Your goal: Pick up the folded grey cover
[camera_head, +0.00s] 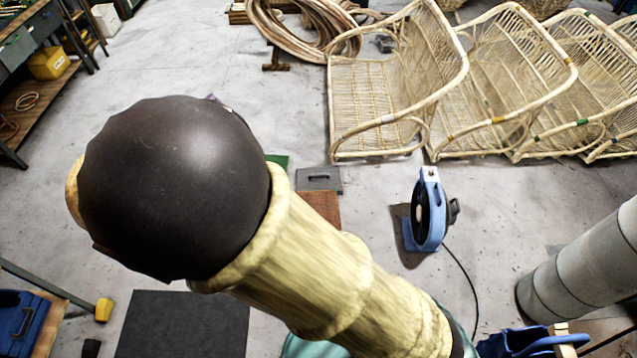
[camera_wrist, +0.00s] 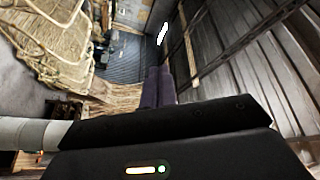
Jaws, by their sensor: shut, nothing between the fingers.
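My gripper (camera_wrist: 158,86) shows in the wrist view as two dark purple fingers side by side, closed together with nothing between them. In the head view my own arm fills the middle and hides what is behind it; I cannot make out the gripper there. I cannot clearly identify a folded grey cover in either view. A small flat grey item (camera_head: 320,180) lies on the floor just right of my arm, and a flat dark grey mat (camera_head: 185,325) lies at the lower left. I cannot tell whether either is the cover.
Rattan chair frames (camera_head: 395,90) stand at the upper right, and coiled rattan (camera_head: 290,30) lies at the top. A blue fan-like device (camera_head: 430,210) with a cable stands on the floor. A grey cylinder (camera_head: 585,275) is at the right. Grey floor between them is partly clear.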

